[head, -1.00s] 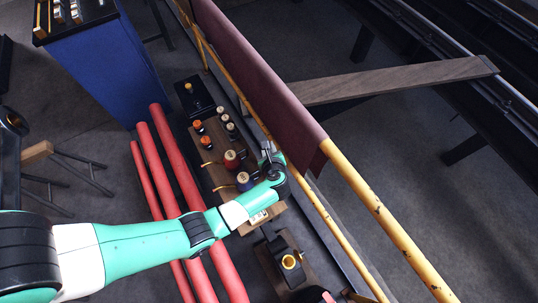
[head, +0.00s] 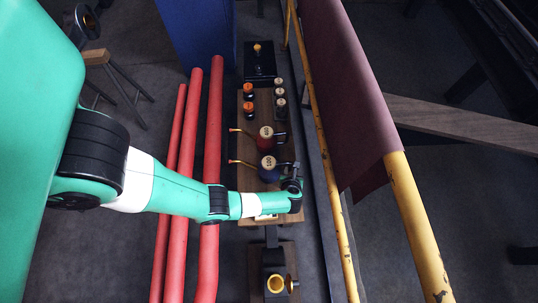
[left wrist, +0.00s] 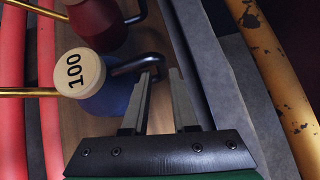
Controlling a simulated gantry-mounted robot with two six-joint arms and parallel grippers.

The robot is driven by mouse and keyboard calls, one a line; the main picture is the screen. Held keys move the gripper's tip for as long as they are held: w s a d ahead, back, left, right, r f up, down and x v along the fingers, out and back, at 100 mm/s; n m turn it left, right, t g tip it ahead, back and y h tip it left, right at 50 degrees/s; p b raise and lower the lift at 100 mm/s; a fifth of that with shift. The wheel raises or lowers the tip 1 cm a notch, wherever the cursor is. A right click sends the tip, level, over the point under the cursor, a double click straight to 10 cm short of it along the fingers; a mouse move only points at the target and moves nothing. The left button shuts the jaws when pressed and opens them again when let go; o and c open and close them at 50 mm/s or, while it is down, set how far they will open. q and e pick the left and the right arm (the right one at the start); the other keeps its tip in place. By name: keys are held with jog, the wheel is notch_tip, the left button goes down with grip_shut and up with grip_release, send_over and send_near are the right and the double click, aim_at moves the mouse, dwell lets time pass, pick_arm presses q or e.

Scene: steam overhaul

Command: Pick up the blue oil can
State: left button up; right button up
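The blue oil can (head: 268,175) stands upright on a wooden board, its pale cap marked 100. In the left wrist view the blue can (left wrist: 108,103) shows its black curved handle (left wrist: 135,66) and a brass spout to the left. My left gripper (head: 290,174) is just right of the can, at its handle side. In the left wrist view the two fingers of my left gripper (left wrist: 163,72) are apart, with the handle's bent end by the fingertips. Whether they touch it I cannot tell. My right gripper is not in view.
A red oil can (head: 265,140) stands just beyond the blue one. Small orange-capped and pale-capped bottles (head: 249,90) stand farther back on the board (head: 262,122). Red pipes (head: 212,130) lie left. A yellow rail (head: 330,180) with a maroon cloth (head: 350,90) runs along the right.

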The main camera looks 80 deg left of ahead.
aim_at(291, 168)
pick_arm(q)
jog(key=shift+b+x, duration=0.4)
jog(key=shift+x, duration=0.8)
jog(key=shift+a+f, duration=0.2)
jog(key=shift+f, duration=0.05)
jog(key=shift+w, duration=0.15)
jog(key=b+x, duration=0.4)
jog(key=shift+f, duration=0.25)
jog(key=shift+w+a+f+b, duration=0.1)
jog(key=shift+a+f+b, duration=0.05)
jog(key=shift+a+b, duration=0.25)
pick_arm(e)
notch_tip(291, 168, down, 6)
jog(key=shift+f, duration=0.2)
pick_arm(q)
jog(key=shift+c, duration=0.2)
grip_shut()
